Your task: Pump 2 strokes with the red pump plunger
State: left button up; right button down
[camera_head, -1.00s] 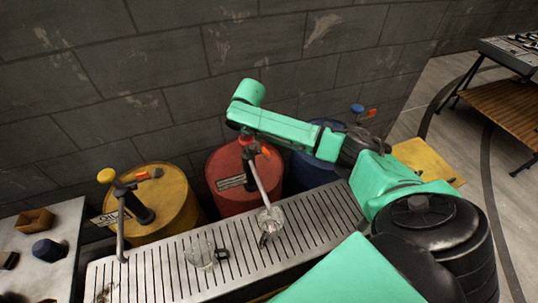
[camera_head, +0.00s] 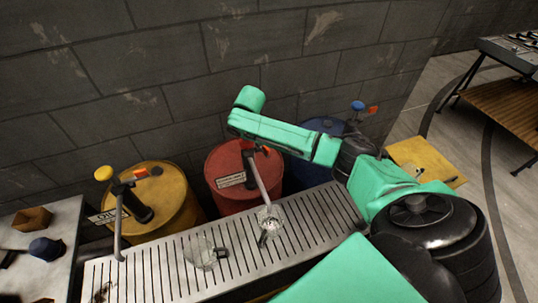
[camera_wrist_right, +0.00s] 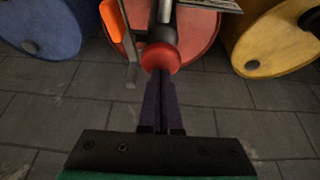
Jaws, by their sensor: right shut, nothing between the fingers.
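The red drum (camera_head: 222,190) stands against the wall, with the grey pump and its spout (camera_head: 260,180) on top. The red plunger knob (camera_wrist_right: 160,58) shows in the right wrist view, directly at the tips of my right gripper (camera_wrist_right: 161,78). That gripper's dark fingers are shut with nothing between them. They appear to be on or just over the knob; contact is not certain. In the head view my green right arm hides the gripper and most of the plunger. A glass mug (camera_head: 268,221) stands under the spout on the slotted metal tray (camera_head: 325,210). My left gripper is not in view.
A yellow drum (camera_head: 175,190) with a yellow-knobbed pump stands left, and a blue drum (camera_head: 305,172) right, partly behind my arm. Another glass mug (camera_head: 203,253) stands on the tray. A grey table (camera_head: 50,270) is at left.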

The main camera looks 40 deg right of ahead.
jog(key=shift+s+f, duration=0.15)
jog(key=shift+f, duration=0.65)
jog(key=shift+a+f, duration=0.1)
jog(key=shift+f, duration=0.1)
notch_tip(320, 180, up, 3)
jog(key=p, duration=0.2)
jog(key=shift+p, duration=0.3)
jog(key=shift+r, duration=2.1)
jog(key=shift+w, duration=0.2)
